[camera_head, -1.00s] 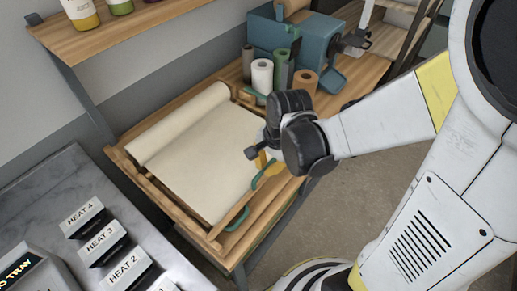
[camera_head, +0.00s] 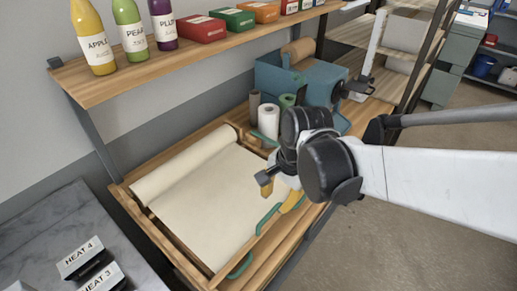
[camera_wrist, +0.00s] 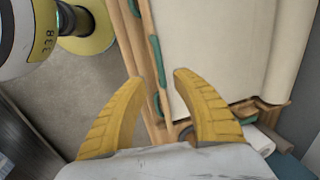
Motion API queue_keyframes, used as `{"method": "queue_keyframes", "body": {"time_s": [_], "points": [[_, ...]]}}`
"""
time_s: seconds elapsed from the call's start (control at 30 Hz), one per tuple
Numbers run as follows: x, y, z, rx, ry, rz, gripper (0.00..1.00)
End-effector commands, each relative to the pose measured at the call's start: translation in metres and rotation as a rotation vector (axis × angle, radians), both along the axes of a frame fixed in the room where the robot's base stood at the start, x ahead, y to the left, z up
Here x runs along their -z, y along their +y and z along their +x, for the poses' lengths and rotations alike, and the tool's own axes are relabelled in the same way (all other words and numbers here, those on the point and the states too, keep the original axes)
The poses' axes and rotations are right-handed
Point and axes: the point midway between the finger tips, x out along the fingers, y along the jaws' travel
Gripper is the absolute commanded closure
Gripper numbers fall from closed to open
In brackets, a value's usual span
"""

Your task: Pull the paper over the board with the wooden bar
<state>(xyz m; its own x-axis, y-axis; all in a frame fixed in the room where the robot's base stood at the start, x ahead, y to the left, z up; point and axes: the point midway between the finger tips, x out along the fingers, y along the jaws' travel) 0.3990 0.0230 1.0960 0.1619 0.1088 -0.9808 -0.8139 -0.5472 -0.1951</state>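A cream sheet of paper (camera_head: 215,205) lies over the board, coming from a roll (camera_head: 185,166) at its back edge. The paper also shows in the wrist view (camera_wrist: 205,45). The wooden bar (camera_head: 262,246) lies along the front edge and has green handles (camera_head: 268,219). In the wrist view, the bar (camera_wrist: 143,50) runs up from between my fingertips, with a green handle (camera_wrist: 155,60) on its paper side. My gripper (camera_head: 279,191) is open and empty near the bar's far part. Its yellow fingers spread apart in the wrist view (camera_wrist: 156,78). My wrist hides the board's far right corner.
Paper and green rolls (camera_head: 268,122) and a teal machine (camera_head: 315,80) stand behind the board. A shelf (camera_head: 190,50) with bottles and boxes hangs above. A grey counter (camera_head: 45,225) with heat labels is at left. Open floor (camera_head: 400,240) lies at right.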

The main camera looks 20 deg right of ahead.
Motion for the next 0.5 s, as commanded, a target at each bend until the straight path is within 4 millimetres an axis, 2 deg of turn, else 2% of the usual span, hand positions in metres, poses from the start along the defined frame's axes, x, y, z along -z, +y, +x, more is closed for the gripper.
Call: {"method": "queue_keyframes", "body": {"time_s": [0.2,0.5], "points": [[-0.031,-0.003,-0.006,0.001,0.000,0.000,0.66],[-0.040,-0.004,-0.007,0.000,0.000,0.000,0.66]]}}
